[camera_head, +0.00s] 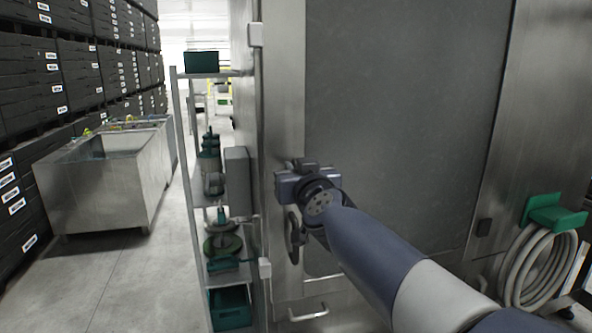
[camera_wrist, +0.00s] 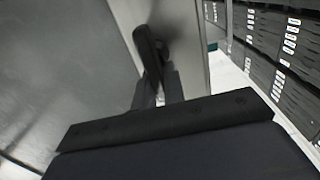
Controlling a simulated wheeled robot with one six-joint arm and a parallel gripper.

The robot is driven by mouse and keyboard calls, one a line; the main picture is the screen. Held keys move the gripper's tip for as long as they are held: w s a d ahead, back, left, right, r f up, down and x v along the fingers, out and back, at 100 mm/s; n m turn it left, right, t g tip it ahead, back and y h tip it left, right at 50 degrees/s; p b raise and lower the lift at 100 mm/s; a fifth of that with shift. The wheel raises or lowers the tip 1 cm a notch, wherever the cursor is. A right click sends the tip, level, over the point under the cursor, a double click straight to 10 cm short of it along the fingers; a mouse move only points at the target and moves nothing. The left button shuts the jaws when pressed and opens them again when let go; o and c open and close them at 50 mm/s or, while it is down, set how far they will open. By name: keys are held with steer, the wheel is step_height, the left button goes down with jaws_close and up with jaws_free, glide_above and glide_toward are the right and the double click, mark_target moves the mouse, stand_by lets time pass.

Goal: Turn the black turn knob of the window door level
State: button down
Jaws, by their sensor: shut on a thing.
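The black turn knob (camera_wrist: 148,44) shows in the wrist view as a dark, rounded bar near the edge of the grey metal door. It looks tilted in that view. My gripper (camera_wrist: 158,80) is shut on the knob, with one finger on each side of its lower part. In the head view my wrist (camera_head: 308,186) is at the left edge of the window door (camera_head: 400,110) and hides the fingers. A dark oval piece (camera_head: 292,236) shows just below my wrist. I cannot tell whether it is the knob.
A narrow rack (camera_head: 190,150) with green and grey items stands left of the door. A steel tub (camera_head: 105,190) and stacked black crates (camera_head: 80,75) are farther left. A coiled hose (camera_head: 540,265) hangs on a green holder at right. The floor between rack and tub is clear.

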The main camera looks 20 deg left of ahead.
steer(key=shift+w+d+f+m+b, duration=0.15)
steer(key=shift+d+f+m+b, duration=0.3)
steer(key=shift+m, duration=2.5)
steer(key=shift+w+d+f+m+b, duration=0.15)
steer(key=shift+m+b, duration=0.5)
steer(key=shift+m, duration=2.35)
steer(key=shift+w+d+f+m+b, duration=0.15)
steer(key=shift+f+m+b, duration=0.3)
steer(key=shift+m, duration=2.5)
steer(key=shift+r, duration=0.1)
steer(key=c, duration=1.5)
jaws_free()
steer(key=v, duration=1)
steer(key=shift+s+d, duration=0.2)
steer(key=shift+s, duration=0.15)
